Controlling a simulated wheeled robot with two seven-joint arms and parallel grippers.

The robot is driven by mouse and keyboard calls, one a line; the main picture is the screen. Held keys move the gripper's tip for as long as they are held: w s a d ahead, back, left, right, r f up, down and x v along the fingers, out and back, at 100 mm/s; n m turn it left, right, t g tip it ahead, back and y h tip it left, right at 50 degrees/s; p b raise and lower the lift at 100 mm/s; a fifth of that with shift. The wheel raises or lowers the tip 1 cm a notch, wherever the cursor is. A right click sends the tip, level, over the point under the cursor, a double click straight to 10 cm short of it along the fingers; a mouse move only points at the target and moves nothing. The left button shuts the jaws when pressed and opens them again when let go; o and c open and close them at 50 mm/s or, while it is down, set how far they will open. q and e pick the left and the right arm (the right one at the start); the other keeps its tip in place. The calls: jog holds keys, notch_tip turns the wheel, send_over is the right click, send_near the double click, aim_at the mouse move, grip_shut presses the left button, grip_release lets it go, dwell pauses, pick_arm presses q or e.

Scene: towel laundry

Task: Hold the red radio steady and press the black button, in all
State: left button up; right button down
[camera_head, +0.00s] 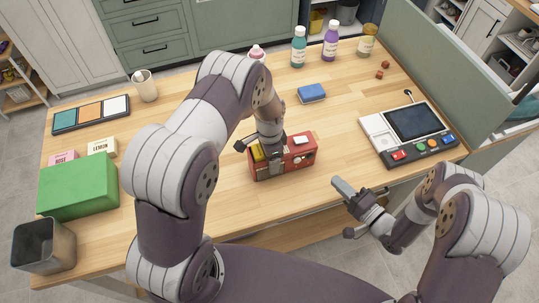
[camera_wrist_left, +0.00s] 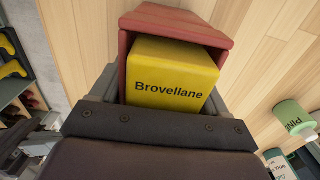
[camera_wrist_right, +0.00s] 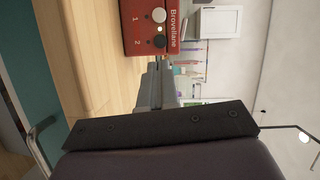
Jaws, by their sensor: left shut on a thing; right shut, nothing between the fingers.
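The red radio (camera_head: 302,157) stands upright near the front middle of the wooden table. My left gripper (camera_head: 266,155) reaches down over its left part and is shut on it. In the left wrist view the radio's red shell (camera_wrist_left: 133,55) surrounds a yellow face marked "Brovellane".
A console with a dark screen (camera_head: 413,121) and coloured buttons stands to the right. A blue sponge-like block (camera_head: 311,93) lies behind the radio. Several bottles line the back. A green box (camera_head: 78,188) and a dark bin (camera_head: 44,246) are at left.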

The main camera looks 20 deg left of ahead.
aim_at(310, 157)
dwell(0.8)
jog(key=n, duration=0.2)
jog(key=shift+w+a+n+g+h, duration=0.2)
jog(key=shift+a+n+g+h, duration=0.1)
jog(key=shift+a+h, duration=0.1)
jog(key=n, duration=0.1)
jog(key=n+h, duration=0.1)
jog(key=n, duration=0.1)
jog(key=shift+a+g, duration=0.35)
jog(key=shift+g, duration=0.05)
jog(key=n, duration=0.1)
jog(key=n+h, duration=0.1)
jog(key=n, duration=0.1)
jog(key=shift+s+a+n+g, duration=0.2)
jog(key=shift+a+n+g, duration=0.1)
jog(key=s+n+h, duration=0.1)
jog(key=n, duration=0.1)
jog(key=n+g+h, duration=0.1)
jog(key=n, duration=0.2)
jog(key=s+n+h, duration=0.1)
jog(key=n, duration=0.2)
jog(key=shift+s+r+g, duration=0.15)
jog(key=shift+s+g, duration=0.15)
jog(key=shift+s, duration=0.05)
jog(key=n, duration=0.1)
jog(key=s+n+h, duration=0.1)
jog(key=n, duration=0.1)
jog(key=shift+d+g, duration=0.15)
jog(key=shift+g, duration=0.15)
